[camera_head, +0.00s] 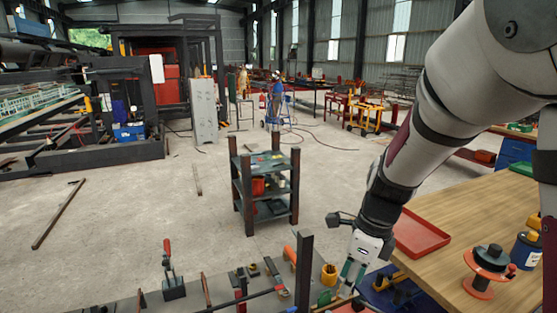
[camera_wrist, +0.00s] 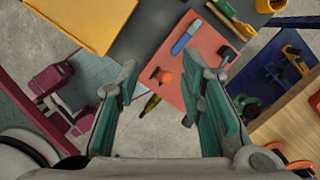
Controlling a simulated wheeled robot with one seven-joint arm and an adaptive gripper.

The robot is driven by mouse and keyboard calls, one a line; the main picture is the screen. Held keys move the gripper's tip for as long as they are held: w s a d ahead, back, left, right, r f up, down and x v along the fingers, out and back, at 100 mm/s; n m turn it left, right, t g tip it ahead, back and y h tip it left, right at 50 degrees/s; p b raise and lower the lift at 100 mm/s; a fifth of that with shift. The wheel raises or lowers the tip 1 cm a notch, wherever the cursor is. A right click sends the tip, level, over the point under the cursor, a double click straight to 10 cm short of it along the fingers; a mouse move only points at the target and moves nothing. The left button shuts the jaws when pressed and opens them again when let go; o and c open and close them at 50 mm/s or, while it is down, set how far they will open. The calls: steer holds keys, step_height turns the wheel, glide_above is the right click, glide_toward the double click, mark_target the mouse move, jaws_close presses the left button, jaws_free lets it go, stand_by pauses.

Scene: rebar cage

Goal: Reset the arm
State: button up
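My gripper (camera_head: 349,284) hangs at the end of my arm in the head view, pointing down over the right part of the low front workbench, left of the wooden table. In the wrist view my gripper (camera_wrist: 163,80) has its two green-grey fingers spread apart, with nothing held between them.
The wooden table (camera_head: 455,215) carries a red tray (camera_head: 420,235) and a reddish spool (camera_head: 488,262). A dark post (camera_head: 304,270) and a clamp (camera_head: 172,275) stand on the front workbench (camera_head: 120,305). A shelf cart (camera_head: 265,190) stands beyond on open concrete floor.

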steer(key=s+d+r+n+t+h, duration=0.1)
steer(key=s+d+r+n+t, duration=0.1)
steer(key=s+r+n, duration=0.6)
steer(key=s+d+r+n+t+h, duration=0.1)
steer(key=s+r+n, duration=0.7)
steer(key=n, duration=0.8)
steer(key=shift+s+d+r+t, duration=0.15)
steer(key=shift+s+d+t, duration=0.3)
steer(key=shift+s+t, duration=0.6)
